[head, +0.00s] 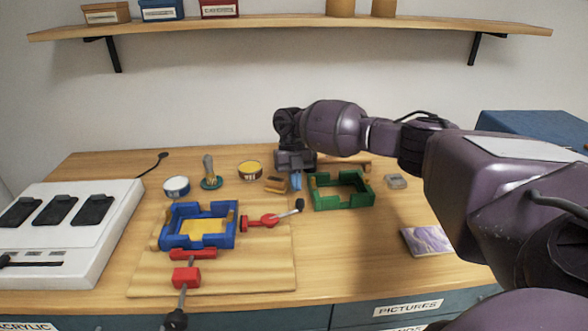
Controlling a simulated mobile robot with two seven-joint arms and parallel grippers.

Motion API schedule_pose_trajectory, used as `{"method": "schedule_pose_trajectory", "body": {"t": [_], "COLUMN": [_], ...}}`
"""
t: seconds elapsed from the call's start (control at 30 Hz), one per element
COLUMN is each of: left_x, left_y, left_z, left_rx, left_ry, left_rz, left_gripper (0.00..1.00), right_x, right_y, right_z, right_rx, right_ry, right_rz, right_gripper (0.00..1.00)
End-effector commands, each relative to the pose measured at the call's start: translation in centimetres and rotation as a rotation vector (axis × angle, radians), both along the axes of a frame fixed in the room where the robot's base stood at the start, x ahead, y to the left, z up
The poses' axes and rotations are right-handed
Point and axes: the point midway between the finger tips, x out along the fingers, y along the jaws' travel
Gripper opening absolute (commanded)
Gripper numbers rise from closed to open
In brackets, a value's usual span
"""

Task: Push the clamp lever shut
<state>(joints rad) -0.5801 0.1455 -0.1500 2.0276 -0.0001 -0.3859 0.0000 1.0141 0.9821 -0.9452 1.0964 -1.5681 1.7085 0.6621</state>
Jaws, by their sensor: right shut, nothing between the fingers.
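A red toggle clamp (262,221) sits at the right side of a blue frame (203,236) on a wooden board (255,272). Its metal lever (288,212) points right and ends in a dark tip. A second red clamp (187,275) is at the front of the frame, and its lever with a black knob (176,319) extends toward me past the board's front. My right gripper (296,183) is shut and empty, its blue fingertips pointing down behind the right clamp's lever tip, apparently apart from it. My left gripper is not in view.
A green frame (343,201) stands close right of my right gripper. A brown block (275,184), a brush (209,176) and two round tins (176,187) are behind the board. A white console (70,232) fills the left; a picture tile (427,241) lies right.

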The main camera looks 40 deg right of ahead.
Motion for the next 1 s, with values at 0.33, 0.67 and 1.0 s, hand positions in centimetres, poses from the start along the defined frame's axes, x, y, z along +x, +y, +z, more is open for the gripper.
{"method": "schedule_pose_trajectory", "body": {"t": [0.33,0.67,1.0], "left_x": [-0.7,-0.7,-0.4], "left_y": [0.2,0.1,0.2], "left_z": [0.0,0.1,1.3], "left_rx": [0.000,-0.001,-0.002], "left_ry": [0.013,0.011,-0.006], "left_rz": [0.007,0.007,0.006], "left_gripper": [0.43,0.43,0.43], "right_x": [-1.9,-1.9,-2.4], "right_y": [0.7,0.8,0.8], "right_z": [0.0,-0.1,0.2], "right_rx": [0.000,0.000,0.001], "right_ry": [0.000,0.001,-0.001], "right_rz": [0.000,-0.001,-0.055], "right_gripper": [0.00,0.00,0.00]}}
